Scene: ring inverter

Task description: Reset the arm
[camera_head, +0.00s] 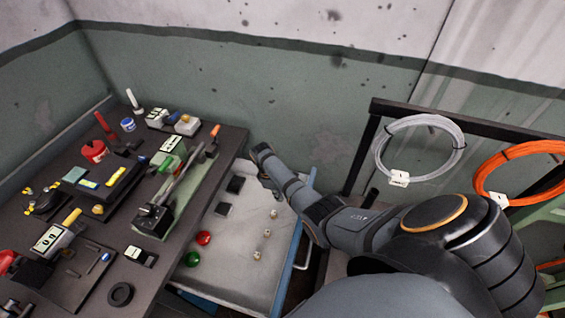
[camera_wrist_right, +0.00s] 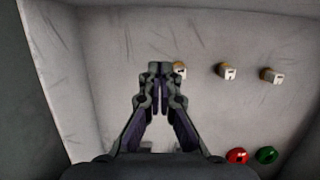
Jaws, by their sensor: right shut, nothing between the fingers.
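My right arm (camera_head: 345,222) comes in from the right and reaches over an open pale drawer (camera_head: 232,278). My right gripper (camera_wrist_right: 160,70) points down into the drawer in the wrist view, its fingertips together with nothing between them. In the head view the gripper (camera_head: 266,180) is small and partly hidden by my arm. In the wrist view one small white-and-brass block (camera_wrist_right: 180,70) lies just right of the fingertips, partly hidden by them. My left gripper is not in view.
The drawer also holds a red round piece (camera_head: 204,237), a green one (camera_head: 192,258) and dark square pieces (camera_head: 222,209). A dark workbench (camera_head: 100,228) crowded with tools is at left. A rack (camera_head: 470,125) with grey (camera_head: 459,150) and orange (camera_head: 535,148) cable coils is at right.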

